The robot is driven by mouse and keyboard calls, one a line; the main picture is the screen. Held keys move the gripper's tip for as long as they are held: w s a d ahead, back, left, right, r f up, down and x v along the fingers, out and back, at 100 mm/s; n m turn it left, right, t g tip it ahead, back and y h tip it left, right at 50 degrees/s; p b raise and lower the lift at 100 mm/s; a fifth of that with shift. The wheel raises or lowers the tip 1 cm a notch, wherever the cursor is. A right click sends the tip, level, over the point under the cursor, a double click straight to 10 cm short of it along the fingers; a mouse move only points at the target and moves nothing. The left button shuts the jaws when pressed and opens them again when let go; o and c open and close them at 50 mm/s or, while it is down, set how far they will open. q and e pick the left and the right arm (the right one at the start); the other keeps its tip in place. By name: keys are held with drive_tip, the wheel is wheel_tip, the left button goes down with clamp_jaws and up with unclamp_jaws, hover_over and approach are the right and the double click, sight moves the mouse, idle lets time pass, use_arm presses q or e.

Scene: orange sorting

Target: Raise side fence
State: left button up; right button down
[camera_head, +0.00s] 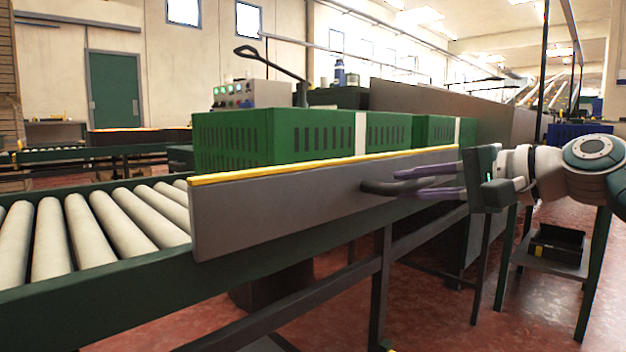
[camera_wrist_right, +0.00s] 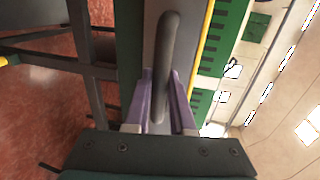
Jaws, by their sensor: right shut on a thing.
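The side fence (camera_head: 290,205) is a long grey panel with a yellow top edge, standing upright along the near side of the roller conveyor. A dark bar handle (camera_head: 378,187) sticks out from its outer face near the right end. My right gripper (camera_head: 400,181) comes in from the right, and its two purple fingers are shut on the handle. In the right wrist view the handle (camera_wrist_right: 169,50) runs down between the fingers of the right gripper (camera_wrist_right: 163,85), with the grey fence behind it. My left gripper is in neither view.
Green slotted crates (camera_head: 275,135) stand on the conveyor just behind the fence. Bare rollers (camera_head: 95,230) lie to the left, above the green conveyor frame (camera_head: 100,305). A small stand with a black bin (camera_head: 557,245) is at the right. Red floor shows below.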

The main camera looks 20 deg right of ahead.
drive_tip(key=c, duration=1)
unclamp_jaws()
drive_tip(key=shift+r, duration=0.4)
drive_tip(key=shift+o, duration=1.2)
drive_tip(key=shift+f, duration=0.1)
drive_tip(key=shift+s+d+p, duration=0.2)
drive_tip(key=shift+s+p, duration=0.15)
drive_tip(key=shift+s, duration=0.05)
drive_tip(key=p+v, duration=0.3)
drive_tip(key=v, duration=0.6)
